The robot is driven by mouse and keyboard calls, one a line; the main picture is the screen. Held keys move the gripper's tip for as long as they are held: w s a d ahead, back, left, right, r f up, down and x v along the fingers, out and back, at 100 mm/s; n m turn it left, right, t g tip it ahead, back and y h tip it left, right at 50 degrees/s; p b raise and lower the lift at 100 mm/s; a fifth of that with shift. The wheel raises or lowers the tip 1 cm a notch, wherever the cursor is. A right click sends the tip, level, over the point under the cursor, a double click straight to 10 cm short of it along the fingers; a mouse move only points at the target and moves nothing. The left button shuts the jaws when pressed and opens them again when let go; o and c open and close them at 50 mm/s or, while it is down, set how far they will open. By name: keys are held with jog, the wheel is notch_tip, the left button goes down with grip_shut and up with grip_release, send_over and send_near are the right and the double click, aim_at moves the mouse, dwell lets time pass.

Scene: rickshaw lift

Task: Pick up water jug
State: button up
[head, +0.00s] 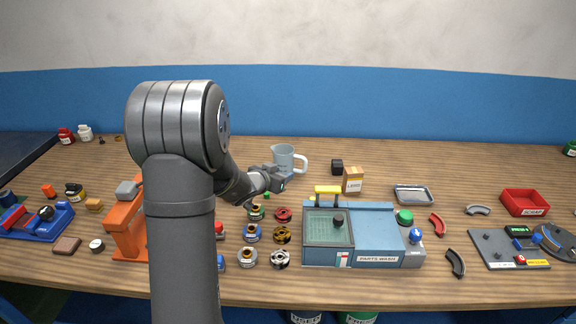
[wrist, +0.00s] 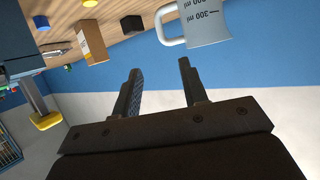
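The water jug (head: 283,158) is a pale translucent measuring jug standing upright toward the back of the wooden table in the head view, its handle on the right. In the wrist view the jug (wrist: 207,22) is at the top, with "300 ml" markings and its white handle at its left. My gripper (head: 278,180) is in front of the jug in the head view and hides part of its lower side. In the wrist view my gripper (wrist: 159,65) has its two fingers spread with nothing between them, and the jug lies beyond the fingertips.
A labelled cardboard box (head: 353,180) and a small black block (head: 337,167) stand right of the jug. The blue parts washer (head: 375,240) is in front, with a yellow-topped piece (head: 328,190) behind it. Several spools (head: 282,235) sit below my gripper. The table left of the jug is fairly clear.

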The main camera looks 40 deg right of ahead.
aim_at(291, 164)
jog(key=x, duration=1.6)
jog(key=shift+d+f, duration=0.25)
jog(key=shift+d, duration=0.05)
jog(key=shift+r, duration=0.1)
grip_shut()
